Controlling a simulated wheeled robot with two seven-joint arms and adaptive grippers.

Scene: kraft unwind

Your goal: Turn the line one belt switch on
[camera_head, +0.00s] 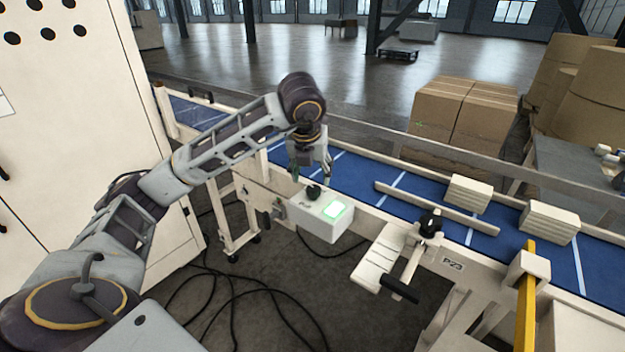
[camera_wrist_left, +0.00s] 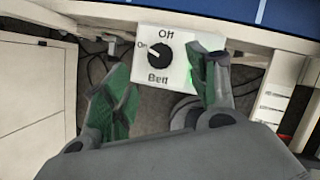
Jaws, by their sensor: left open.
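The belt switch is a black rotary knob (camera_head: 313,192) on a pale box (camera_head: 318,228) fixed to the near side of the conveyor. In the left wrist view the knob (camera_wrist_left: 158,54) sits between the labels "Off" above, "On" at left and "Belt" below. I cannot tell for sure where the knob points. My left gripper (camera_head: 311,178) is above the box, fingers pointing down. In the wrist view its green-padded fingers (camera_wrist_left: 163,72) are spread on either side of the knob, holding nothing. My right gripper is out of view.
The blue conveyor belt (camera_head: 355,176) runs behind the box, carrying pale stacks (camera_head: 468,194). A bracket with a black handle (camera_head: 400,289) stands to the right. A tall pale cabinet (camera_head: 85,110) is at left. Cables (camera_head: 245,302) lie on the floor.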

